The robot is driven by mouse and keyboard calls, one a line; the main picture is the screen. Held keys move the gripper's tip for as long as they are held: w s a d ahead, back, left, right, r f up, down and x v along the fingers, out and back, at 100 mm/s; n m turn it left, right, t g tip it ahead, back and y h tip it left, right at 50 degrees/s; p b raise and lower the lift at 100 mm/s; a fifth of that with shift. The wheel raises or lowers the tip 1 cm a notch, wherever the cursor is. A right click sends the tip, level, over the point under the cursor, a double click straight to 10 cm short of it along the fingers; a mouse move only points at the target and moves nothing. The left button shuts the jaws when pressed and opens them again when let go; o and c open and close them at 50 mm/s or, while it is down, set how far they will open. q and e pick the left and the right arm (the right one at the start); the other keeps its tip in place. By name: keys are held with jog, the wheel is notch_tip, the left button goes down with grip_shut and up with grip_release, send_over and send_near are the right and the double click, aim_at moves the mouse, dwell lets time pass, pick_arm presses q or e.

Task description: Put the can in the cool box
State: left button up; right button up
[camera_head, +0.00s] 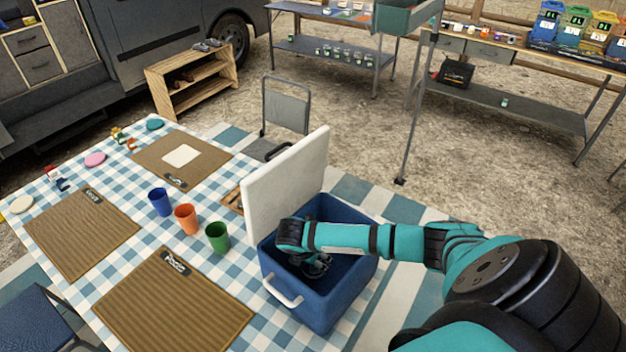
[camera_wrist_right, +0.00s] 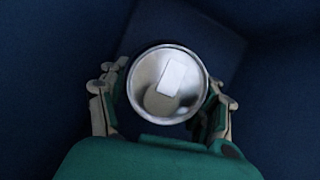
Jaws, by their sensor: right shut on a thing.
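The blue cool box (camera_head: 312,297) stands on the checked tablecloth at the table's right end, with its white lid (camera_head: 287,185) raised on the left side. My right arm reaches over it, and my right gripper (camera_head: 317,266) is inside the box opening. In the right wrist view the can (camera_wrist_right: 168,84) is seen from its round metal end, with a pale rectangle showing on it. My right gripper (camera_wrist_right: 163,100) is shut on the can, one finger on each side. Dark blue box walls surround it. In the head view the can is hidden by the gripper. My left gripper is not in view.
Blue, orange and green cups (camera_head: 186,218) stand left of the box. Brown placemats (camera_head: 172,306) lie on the table. A folding chair (camera_head: 286,110) stands behind the table. The raised lid and box rim are close around my right arm.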

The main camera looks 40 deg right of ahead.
jog(key=shift+f, duration=0.35)
jog(key=o, duration=1.5)
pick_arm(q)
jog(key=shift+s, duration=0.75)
pick_arm(e)
jog(key=shift+o, duration=0.2)
jog(key=shift+a+r, duration=0.1)
jog(key=shift+r, duration=0.1)
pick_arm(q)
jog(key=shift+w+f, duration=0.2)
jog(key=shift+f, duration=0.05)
pick_arm(e)
jog(key=v, duration=1.1)
jog(key=shift+r, duration=0.25)
jog(key=shift+a, duration=0.15)
